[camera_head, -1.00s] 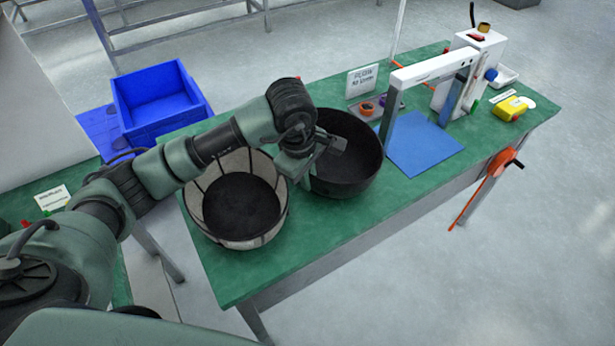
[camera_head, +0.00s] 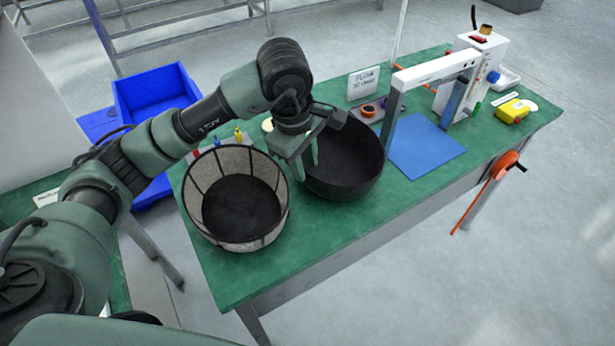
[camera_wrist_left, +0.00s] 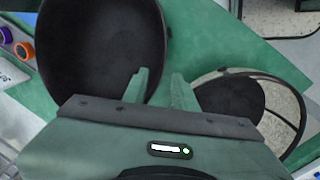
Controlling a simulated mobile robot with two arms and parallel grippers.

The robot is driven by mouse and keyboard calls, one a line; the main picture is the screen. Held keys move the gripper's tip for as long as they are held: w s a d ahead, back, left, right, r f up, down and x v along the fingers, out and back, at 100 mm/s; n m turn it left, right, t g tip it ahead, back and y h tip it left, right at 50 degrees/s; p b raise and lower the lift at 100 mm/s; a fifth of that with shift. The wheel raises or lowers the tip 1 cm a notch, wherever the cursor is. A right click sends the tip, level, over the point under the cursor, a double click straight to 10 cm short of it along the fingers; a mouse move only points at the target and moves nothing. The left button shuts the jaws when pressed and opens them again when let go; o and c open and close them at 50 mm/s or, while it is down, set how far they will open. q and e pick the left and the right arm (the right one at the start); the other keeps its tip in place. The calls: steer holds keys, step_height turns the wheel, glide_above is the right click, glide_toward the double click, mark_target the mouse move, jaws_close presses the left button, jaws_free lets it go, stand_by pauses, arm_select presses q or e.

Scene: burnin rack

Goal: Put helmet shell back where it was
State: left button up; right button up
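The helmet shell seems to be the dark, round bowl (camera_head: 350,165), hollow side up on the green table. In the left wrist view the dark bowl (camera_wrist_left: 95,45) fills the upper left. My left gripper (camera_head: 309,162) points down at the bowl's left rim, on the side facing the ribbed basket. In the left wrist view its fingers (camera_wrist_left: 160,85) are apart, one over the bowl and one just outside its rim. Contact with the rim cannot be told. My right gripper is not in view.
A light-walled basket (camera_head: 192,198) with dark ribs and a dark floor stands left of the bowl. A blue mat (camera_head: 425,150) and white arch (camera_head: 432,70) are to the right. A blue bin (camera_head: 152,88) is beyond the table's left end. The table front is clear.

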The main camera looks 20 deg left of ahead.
arm_select(q)
steer(key=r, duration=0.2)
steer(key=s+r, duration=0.1)
steer(key=r, duration=0.2)
steer(key=shift+a, duration=0.15)
